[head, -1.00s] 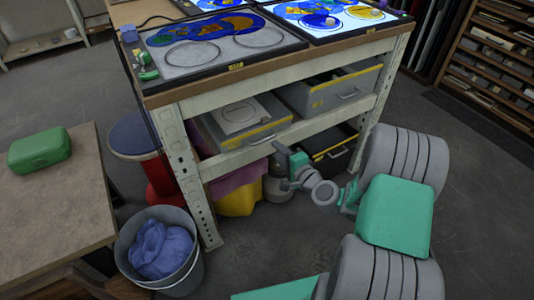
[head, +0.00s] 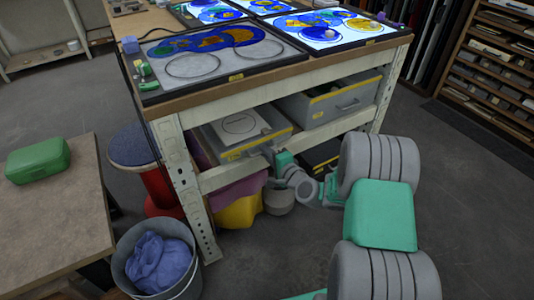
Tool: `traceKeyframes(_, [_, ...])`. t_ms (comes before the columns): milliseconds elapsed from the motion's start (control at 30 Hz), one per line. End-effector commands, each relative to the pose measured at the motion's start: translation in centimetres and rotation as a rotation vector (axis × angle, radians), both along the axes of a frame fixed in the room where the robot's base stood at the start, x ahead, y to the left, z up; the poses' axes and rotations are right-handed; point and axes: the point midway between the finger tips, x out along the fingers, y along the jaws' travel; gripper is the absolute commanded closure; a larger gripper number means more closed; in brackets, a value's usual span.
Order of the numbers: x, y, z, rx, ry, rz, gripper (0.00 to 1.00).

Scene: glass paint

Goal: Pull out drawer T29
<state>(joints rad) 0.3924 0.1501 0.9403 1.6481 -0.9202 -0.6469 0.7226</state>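Three drawer-like boxes sit in the bench frame. The left grey drawer (head: 236,140) has a yellow front strip and a paper sheet with a circle on top. The right grey drawer (head: 340,101) has a handle and yellow strip. A dark lower drawer (head: 318,156) is partly hidden by my arm. I cannot read which one is labelled T29.
The bench's white front rail (head: 225,176) runs just below the left drawer. A bucket with blue cloth (head: 158,262), a red stool (head: 160,187) and a yellow container (head: 240,211) stand at left. Glass panels (head: 215,52) lie on top. The floor at right is open.

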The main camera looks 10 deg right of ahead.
Motion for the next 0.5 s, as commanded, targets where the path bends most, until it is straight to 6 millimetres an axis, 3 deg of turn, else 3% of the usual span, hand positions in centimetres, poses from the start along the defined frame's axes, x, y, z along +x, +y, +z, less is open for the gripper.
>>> traceKeyframes(500, [-0.03,0.0,-0.05,0.0,0.001,0.0,1.0])
